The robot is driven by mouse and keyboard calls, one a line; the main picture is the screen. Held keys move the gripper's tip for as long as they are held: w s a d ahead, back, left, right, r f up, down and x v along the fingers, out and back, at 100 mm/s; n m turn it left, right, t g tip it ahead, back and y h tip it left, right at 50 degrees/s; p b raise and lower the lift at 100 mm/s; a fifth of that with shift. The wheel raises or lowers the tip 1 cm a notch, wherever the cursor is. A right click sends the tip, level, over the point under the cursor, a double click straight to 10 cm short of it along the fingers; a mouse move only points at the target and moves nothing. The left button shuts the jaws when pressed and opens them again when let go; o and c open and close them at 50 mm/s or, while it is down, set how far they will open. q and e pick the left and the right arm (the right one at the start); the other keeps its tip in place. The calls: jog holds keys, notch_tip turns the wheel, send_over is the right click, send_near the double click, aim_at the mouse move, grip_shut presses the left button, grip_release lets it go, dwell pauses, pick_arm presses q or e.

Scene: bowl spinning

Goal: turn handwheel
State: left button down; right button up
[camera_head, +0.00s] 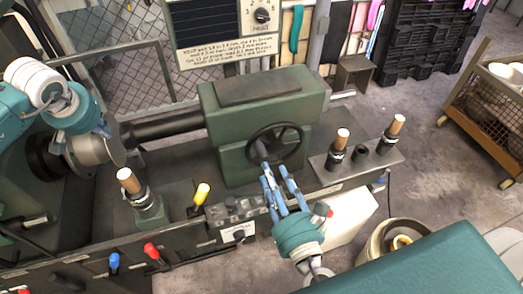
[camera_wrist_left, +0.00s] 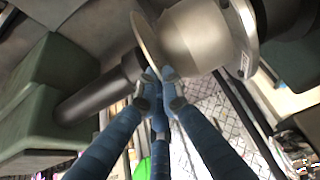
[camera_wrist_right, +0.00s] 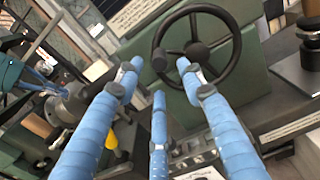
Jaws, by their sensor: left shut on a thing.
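The black spoked handwheel (camera_head: 291,131) is on the front of the green tailstock block (camera_head: 262,104). It fills the upper middle of the right wrist view (camera_wrist_right: 238,52), with its handle knob (camera_wrist_right: 159,61) at the left of the rim. My right gripper (camera_head: 276,172) is open just in front of the wheel's lower left, its blue fingers spread about the knob without visibly closing on it. My left gripper (camera_wrist_left: 157,82) is shut on the edge of a thin metal disc (camera_wrist_left: 146,38), between the black tailstock shaft (camera_wrist_left: 92,90) and a pale metal form. In the head view its fingers are hidden.
Wooden-topped posts (camera_head: 340,139) stand right of the handwheel, and another (camera_head: 131,183) stands at the left. A green padded surface (camera_head: 425,270) fills the lower right.

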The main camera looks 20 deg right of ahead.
aim_at(261, 152)
jog(key=w, duration=0.9)
jog(key=shift+w, duration=0.1)
jog(key=shift+f, duration=0.1)
grip_shut()
